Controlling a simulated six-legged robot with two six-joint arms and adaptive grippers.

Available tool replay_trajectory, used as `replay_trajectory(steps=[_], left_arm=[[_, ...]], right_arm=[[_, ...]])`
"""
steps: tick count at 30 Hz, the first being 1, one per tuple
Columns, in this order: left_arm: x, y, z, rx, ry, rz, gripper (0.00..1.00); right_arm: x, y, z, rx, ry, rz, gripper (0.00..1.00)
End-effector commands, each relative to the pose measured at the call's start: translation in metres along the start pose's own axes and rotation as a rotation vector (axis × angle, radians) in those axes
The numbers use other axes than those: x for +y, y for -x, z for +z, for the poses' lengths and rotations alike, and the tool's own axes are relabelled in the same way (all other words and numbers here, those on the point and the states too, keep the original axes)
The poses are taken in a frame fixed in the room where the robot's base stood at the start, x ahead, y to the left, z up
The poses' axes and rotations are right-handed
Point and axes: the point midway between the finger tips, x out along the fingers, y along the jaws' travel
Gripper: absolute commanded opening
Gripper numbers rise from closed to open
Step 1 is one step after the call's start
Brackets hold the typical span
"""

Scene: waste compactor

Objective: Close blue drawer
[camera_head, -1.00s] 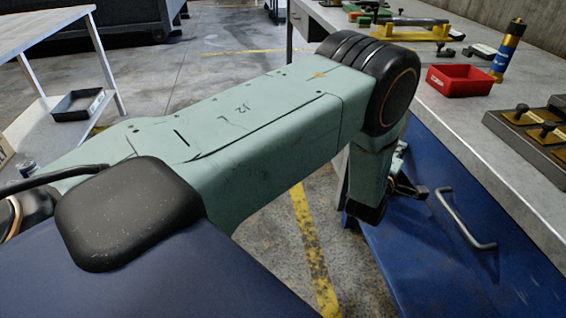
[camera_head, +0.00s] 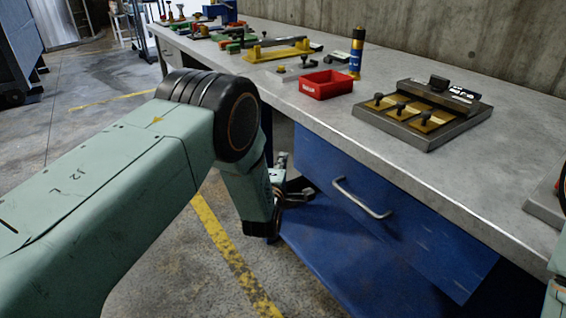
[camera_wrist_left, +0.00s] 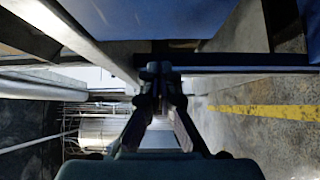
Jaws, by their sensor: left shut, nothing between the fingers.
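The blue drawer front (camera_head: 390,215) with its curved metal handle (camera_head: 361,198) is under the worktop in the head view. How far the drawer stands out cannot be told clearly. My left gripper (camera_head: 302,193) is at the left end of the drawer front, low and left of the handle, partly hidden by my forearm. In the left wrist view its fingers (camera_wrist_left: 160,78) are together and empty, close to a blue surface (camera_wrist_left: 150,18) at the top. Whether they touch it cannot be told. My right gripper is not in view.
The grey worktop (camera_head: 330,120) holds a red tray (camera_head: 326,84), a blue and yellow cylinder (camera_head: 356,53) and a dark fixture (camera_head: 423,112). A lower blue surface (camera_head: 335,250) lies below the drawer front. The floor at left has yellow lines (camera_head: 232,255) and is open.

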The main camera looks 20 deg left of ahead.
Motion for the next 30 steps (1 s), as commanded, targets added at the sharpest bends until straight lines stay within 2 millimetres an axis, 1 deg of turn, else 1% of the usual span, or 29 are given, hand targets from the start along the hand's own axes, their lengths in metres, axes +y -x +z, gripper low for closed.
replay_trajectory(steps=[3,9,12,15,19,25,28,29,30], left_arm=[[0.001,0.021,0.001,0.000,-0.001,-0.005,0.00],[0.001,0.058,0.002,-0.001,-0.002,-0.005,0.00],[0.001,0.074,0.002,0.000,-0.001,-0.005,0.00],[0.000,0.086,0.002,0.000,-0.001,-0.004,0.00],[0.000,0.095,0.001,0.000,0.000,-0.002,0.00],[-0.001,0.099,0.001,0.001,-0.026,-0.002,0.00],[-0.008,0.099,0.001,-0.003,-0.131,-0.035,0.00],[-0.013,0.101,0.001,-0.009,-0.180,-0.059,0.00],[-0.023,0.105,0.001,-0.022,-0.258,-0.101,0.00]], right_arm=[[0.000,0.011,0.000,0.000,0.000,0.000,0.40],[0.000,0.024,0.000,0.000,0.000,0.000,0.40],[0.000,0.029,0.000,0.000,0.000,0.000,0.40],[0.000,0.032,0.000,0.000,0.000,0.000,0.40],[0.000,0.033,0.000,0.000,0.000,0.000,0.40],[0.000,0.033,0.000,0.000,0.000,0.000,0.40],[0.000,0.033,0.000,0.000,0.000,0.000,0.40],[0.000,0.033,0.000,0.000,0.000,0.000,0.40],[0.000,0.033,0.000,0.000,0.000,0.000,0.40]])
